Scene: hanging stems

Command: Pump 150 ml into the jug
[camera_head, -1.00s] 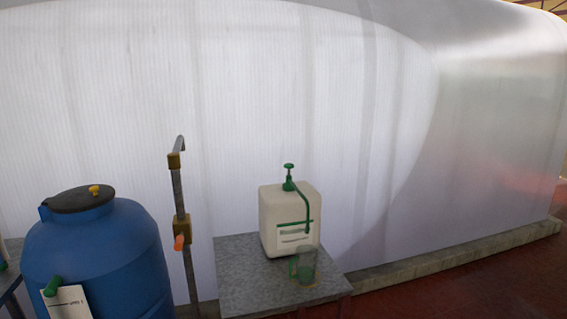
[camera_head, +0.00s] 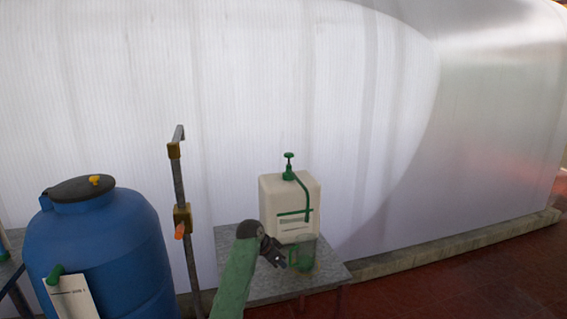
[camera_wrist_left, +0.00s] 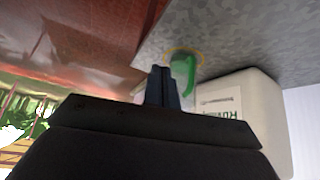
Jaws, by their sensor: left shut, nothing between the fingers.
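A white canister (camera_head: 268,196) with a green pump head (camera_head: 289,159) and a green spout tube stands on a grey metal table (camera_head: 232,238). A clear jug (camera_head: 307,252) with a green handle stands in front of it, under the spout. My left gripper (camera_head: 282,263) is shut and empty, just left of the jug in the head view. Whether it touches the jug I cannot tell. In the left wrist view the shut fingers (camera_wrist_left: 163,84) lie beside the jug's green handle (camera_wrist_left: 184,75), with the canister (camera_wrist_left: 255,115) to the right. The jug's level cannot be read. My right gripper is not in view.
A blue barrel (camera_head: 105,245) with a dark lid stands at the left. A standpipe (camera_head: 180,190) with an orange-handled tap rises between barrel and table. A pale translucent wall (camera_head: 250,90) closes the back. Red floor (camera_head: 450,285) lies open at the right.

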